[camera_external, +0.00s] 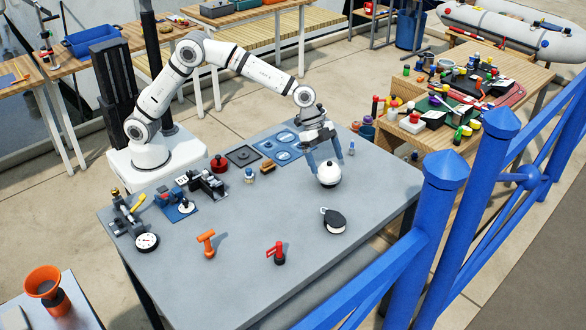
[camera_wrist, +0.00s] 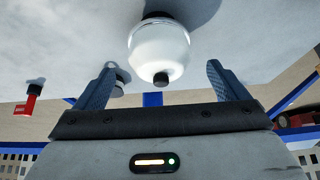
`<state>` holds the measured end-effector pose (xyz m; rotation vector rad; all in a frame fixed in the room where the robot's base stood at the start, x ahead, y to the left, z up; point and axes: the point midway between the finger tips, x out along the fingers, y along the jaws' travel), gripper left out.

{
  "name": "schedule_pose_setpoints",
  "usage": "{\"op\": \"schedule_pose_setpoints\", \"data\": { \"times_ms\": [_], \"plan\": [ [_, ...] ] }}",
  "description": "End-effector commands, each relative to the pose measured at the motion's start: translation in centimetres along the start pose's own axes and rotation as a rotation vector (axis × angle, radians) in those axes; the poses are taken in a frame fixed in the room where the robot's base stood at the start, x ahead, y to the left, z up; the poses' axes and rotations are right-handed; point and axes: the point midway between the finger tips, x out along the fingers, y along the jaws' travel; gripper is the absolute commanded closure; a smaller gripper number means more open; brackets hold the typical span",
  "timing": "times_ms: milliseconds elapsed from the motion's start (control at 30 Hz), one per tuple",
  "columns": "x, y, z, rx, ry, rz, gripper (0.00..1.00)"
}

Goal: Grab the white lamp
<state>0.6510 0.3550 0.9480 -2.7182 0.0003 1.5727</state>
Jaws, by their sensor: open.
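The white lamp (camera_external: 329,175) is a round white body with a dark knob, standing on the grey table (camera_external: 330,265) toward its right side. In the wrist view the lamp (camera_wrist: 160,48) is ahead of my gripper, near the top middle, with its dark tip toward me. My gripper (camera_external: 325,164) is pointed down right above the lamp. Its blue-grey fingers (camera_wrist: 155,82) are spread wide, with the lamp lined up between them in the wrist view. The external view does not show clearly whether a finger touches the lamp.
A black-and-white round block (camera_external: 334,220) lies in front of the lamp. A red-handled valve (camera_external: 277,253) and an orange tool (camera_external: 207,243) stand near the front. A small blue-grey bottle (camera_external: 351,148) is behind right. Blue railing (camera_external: 440,210) runs along the right.

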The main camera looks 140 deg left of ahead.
Motion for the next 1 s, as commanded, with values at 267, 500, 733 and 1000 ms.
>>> {"op": "schedule_pose_setpoints", "data": {
  "times_ms": [267, 500, 733, 1000],
  "plan": [
    [3.5, 0.0, 0.4, -0.002, -0.003, 0.002, 0.07],
    [6.4, 0.0, 0.5, -0.001, -0.002, 0.002, 0.07],
    [6.6, 0.0, 0.5, -0.001, -0.001, 0.001, 0.07],
    [6.6, 0.0, 0.5, -0.001, -0.001, 0.001, 0.26]
  ]
}}
